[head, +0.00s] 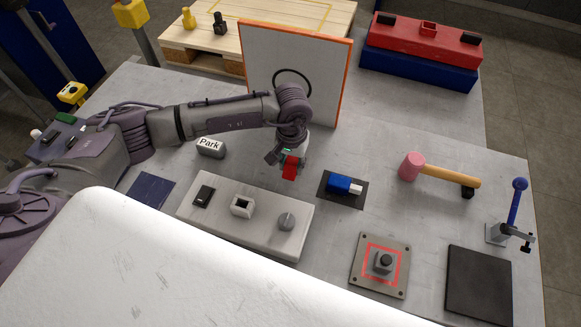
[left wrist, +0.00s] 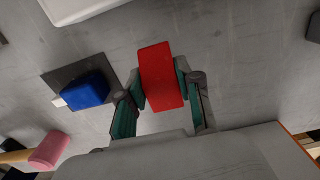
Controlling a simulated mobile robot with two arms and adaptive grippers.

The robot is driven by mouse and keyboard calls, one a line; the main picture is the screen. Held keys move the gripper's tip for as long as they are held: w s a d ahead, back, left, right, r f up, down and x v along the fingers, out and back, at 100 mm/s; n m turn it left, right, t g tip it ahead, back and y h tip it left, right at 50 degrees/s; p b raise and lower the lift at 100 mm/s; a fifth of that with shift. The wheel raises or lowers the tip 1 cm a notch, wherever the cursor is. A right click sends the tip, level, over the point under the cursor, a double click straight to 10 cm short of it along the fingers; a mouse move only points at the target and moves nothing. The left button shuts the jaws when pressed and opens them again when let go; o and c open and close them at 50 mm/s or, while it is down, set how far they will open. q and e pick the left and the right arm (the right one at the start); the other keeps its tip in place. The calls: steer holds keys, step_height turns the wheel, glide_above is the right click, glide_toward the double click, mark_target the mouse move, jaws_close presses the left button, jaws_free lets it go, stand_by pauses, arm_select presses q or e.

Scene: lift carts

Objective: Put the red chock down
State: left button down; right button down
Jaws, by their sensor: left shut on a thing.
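The red chock (head: 290,167) is held in my left gripper (head: 288,156), above the grey table between the white control block and the upright white panel. In the left wrist view the red chock (left wrist: 161,76) sits between the two green-padded fingers of my left gripper (left wrist: 160,85), which touch its sides. The bare tabletop shows behind it, and I cannot tell the exact height above the table. My right gripper is not in view.
A blue block with a white end (head: 344,185) lies on a dark mat to the right. A pink-headed mallet (head: 411,167), a white control block (head: 262,232) and a "Park" block (head: 210,147) stand around. An orange-edged panel (head: 318,75) stands behind. Bare tabletop lies between these.

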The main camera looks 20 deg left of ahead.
mark_target(291, 172)
arm_select(q)
steer(key=shift+a+f, duration=0.1)
steer(key=shift+f, duration=0.15)
step_height(291, 172, down, 3)
steer(key=shift+f+p, duration=0.15)
steer(key=shift+p, duration=0.6)
steer(key=shift+f, duration=0.15)
steer(key=shift+f+b, duration=0.2)
steer(key=shift+b, duration=0.15)
steer(key=c, duration=0.8)
jaws_free()
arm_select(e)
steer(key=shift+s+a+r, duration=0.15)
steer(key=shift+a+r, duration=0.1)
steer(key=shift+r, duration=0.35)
arm_select(q)
steer(key=shift+o, duration=0.2)
steer(key=shift+r, duration=0.1)
